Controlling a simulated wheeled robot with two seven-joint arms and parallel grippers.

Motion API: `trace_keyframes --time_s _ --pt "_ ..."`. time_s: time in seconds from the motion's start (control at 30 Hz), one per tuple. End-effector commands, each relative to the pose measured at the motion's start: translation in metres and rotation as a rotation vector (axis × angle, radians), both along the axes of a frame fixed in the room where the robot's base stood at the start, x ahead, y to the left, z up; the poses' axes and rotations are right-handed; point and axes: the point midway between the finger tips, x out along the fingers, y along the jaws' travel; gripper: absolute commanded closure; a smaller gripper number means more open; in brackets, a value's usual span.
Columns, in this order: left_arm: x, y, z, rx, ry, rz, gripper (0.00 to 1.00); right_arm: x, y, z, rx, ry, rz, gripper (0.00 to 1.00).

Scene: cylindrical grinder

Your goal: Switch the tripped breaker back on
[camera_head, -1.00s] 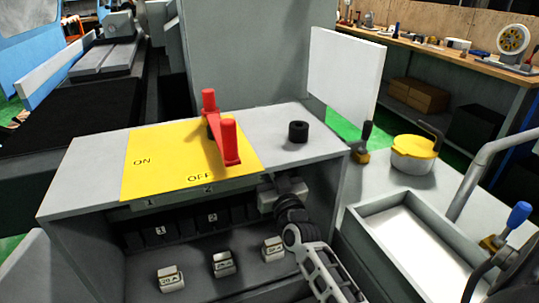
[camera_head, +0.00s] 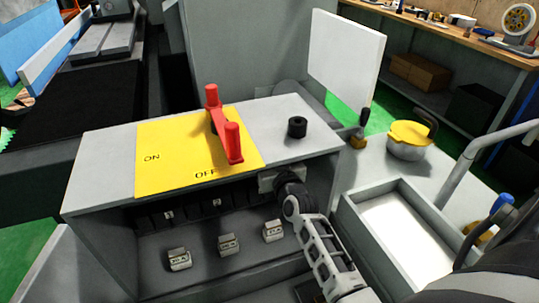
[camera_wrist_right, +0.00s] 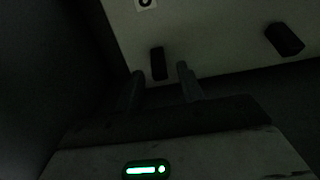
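The grey cabinet (camera_head: 95,205) has an open front with dark breakers (camera_head: 168,216) in a row at the back, in shadow. Their switch positions cannot be read in the head view. My right arm reaches into the cabinet's right part, and its gripper (camera_wrist_right: 160,70) is mostly hidden there in the head view. In the right wrist view its two fingers are apart, with a small black toggle (camera_wrist_right: 158,62) on a pale panel seen between the tips. Contact cannot be told. A second black toggle (camera_wrist_right: 285,39) is at the right. My left gripper is not in view.
A red handle (camera_head: 222,127) stands on a yellow ON/OFF plate (camera_head: 155,180) on the cabinet top, beside a black knob (camera_head: 297,127). Several small pale blocks (camera_head: 228,244) sit on the cabinet floor. A grey tray (camera_head: 350,212) and a yellow-lidded pot (camera_head: 408,140) are at the right.

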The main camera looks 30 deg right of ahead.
Motion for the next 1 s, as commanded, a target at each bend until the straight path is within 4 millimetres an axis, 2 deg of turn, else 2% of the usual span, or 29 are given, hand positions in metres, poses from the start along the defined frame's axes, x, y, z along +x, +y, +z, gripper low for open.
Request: trace_keyframes --time_s 0.27,0.5,0.7,1.0 --pt "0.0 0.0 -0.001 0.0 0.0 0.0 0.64 -0.007 0.002 -0.002 0.002 0.003 0.001 0.62" --pt "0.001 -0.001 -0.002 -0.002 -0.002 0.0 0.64 -0.045 0.011 -0.002 0.001 0.004 0.0 0.62" --pt "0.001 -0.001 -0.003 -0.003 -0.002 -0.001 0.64 -0.068 0.016 0.0 0.0 0.002 0.0 0.62" --pt "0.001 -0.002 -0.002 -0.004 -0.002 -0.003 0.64 -0.073 0.018 0.001 0.001 0.0 0.0 0.62"
